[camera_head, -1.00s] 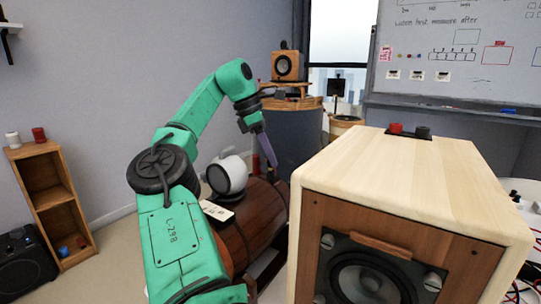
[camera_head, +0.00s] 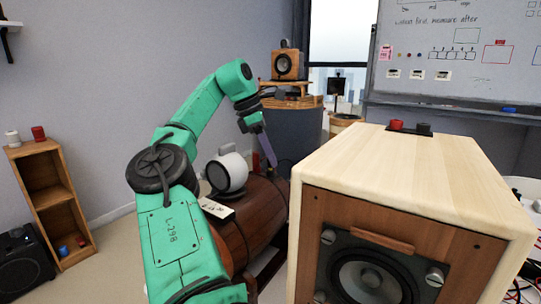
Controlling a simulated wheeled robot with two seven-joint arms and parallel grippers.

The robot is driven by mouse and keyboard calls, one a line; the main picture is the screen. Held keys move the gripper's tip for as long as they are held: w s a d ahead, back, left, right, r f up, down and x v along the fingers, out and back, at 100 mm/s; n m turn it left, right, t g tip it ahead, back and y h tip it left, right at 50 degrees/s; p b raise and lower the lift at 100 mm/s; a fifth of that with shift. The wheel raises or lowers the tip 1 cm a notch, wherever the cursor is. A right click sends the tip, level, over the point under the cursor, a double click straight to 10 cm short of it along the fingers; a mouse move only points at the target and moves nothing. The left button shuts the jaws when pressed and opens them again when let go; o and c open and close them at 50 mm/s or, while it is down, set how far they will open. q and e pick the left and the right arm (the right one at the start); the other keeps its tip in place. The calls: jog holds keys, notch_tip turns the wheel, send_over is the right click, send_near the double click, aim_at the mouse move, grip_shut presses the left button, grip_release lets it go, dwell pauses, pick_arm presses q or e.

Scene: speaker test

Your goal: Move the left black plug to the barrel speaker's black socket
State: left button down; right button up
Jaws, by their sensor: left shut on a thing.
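My left gripper (camera_head: 268,152) hangs at the end of my green arm, pointing down above the far side of the wooden barrel speaker (camera_head: 262,208). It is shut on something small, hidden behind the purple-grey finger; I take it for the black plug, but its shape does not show. A dark cable runs over the barrel. No black socket can be made out on the barrel. On top of the large pale wooden speaker box (camera_head: 420,170) are a red terminal (camera_head: 397,124) and a black one (camera_head: 424,128). My right gripper is not in view.
A white round speaker (camera_head: 233,170) and a pale strip (camera_head: 216,208) rest on the barrel, close to my arm. The large box blocks the right front. A small shelf (camera_head: 40,150) with red and white items stands at left. Cables lie at far right.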

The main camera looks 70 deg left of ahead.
pick_arm(q)
jog(key=shift+f+b, duration=0.45)
jog(key=shift+f, duration=0.1)
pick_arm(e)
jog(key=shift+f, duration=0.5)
pick_arm(q)
jog(key=c, duration=0.7)
grip_release()
jog(key=shift+r+p, duration=1.4)
jog(key=shift+r, duration=0.05)
notch_tip(320, 180, up, 5)
jog(key=p, duration=0.4)
jog(key=shift+f+p, duration=0.1)
jog(key=shift+p, duration=0.25)
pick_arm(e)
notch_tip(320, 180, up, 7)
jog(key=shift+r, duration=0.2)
